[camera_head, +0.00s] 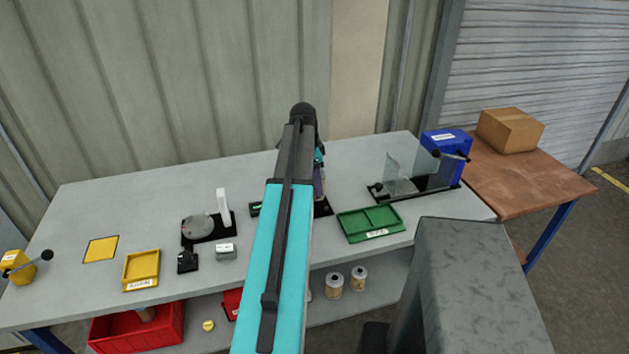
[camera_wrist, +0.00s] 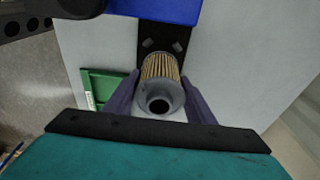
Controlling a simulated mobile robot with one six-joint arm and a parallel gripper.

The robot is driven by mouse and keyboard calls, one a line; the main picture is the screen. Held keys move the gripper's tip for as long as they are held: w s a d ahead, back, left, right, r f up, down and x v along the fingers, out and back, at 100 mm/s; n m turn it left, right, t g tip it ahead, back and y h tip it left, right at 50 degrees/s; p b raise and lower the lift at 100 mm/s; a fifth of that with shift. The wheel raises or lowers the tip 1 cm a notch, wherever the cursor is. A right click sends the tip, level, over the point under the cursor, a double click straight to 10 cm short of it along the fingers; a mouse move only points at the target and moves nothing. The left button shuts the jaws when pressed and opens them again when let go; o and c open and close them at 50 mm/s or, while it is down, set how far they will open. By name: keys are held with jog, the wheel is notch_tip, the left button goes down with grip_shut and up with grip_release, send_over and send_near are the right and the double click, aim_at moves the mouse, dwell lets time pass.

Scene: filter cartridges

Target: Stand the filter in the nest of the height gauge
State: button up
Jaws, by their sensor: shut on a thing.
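The filter (camera_wrist: 160,84), a pleated tan cylinder with a grey end cap and a dark round hole, is between the two purple-grey fingers of my gripper (camera_wrist: 160,105) in the wrist view. The fingers are shut on its sides. Beyond it lies a black plate (camera_wrist: 164,40) with two small light blocks; a blue body (camera_wrist: 165,10) shows above. I cannot tell whether the filter touches the plate. In the head view my arm hides the filter and most of a black-based fixture (camera_head: 322,208), perhaps the height gauge. Its nest cannot be made out there.
A green tray (camera_head: 370,237) lies right of my arm, with a clear-shielded fixture (camera_head: 425,188) behind it. Left are a black fixture with a grey disc (camera_head: 198,228), a grey block (camera_head: 226,252) and a yellow tray (camera_head: 157,286). Filters (camera_head: 334,286) stand on the lower shelf.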

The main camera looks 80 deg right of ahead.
jog(key=shift+f, duration=0.15)
jog(key=shift+f+b, duration=0.7)
jog(key=shift+f, duration=0.95)
jog(key=shift+f, duration=0.55)
dwell(1.5)
jog(key=o, duration=1.6)
jog(key=shift+c, duration=0.2)
jog(key=shift+r+p, duration=0.55)
jog(key=shift+r, duration=0.6)
jog(key=shift+r+p, duration=1.85)
jog(key=shift+r, duration=1.3)
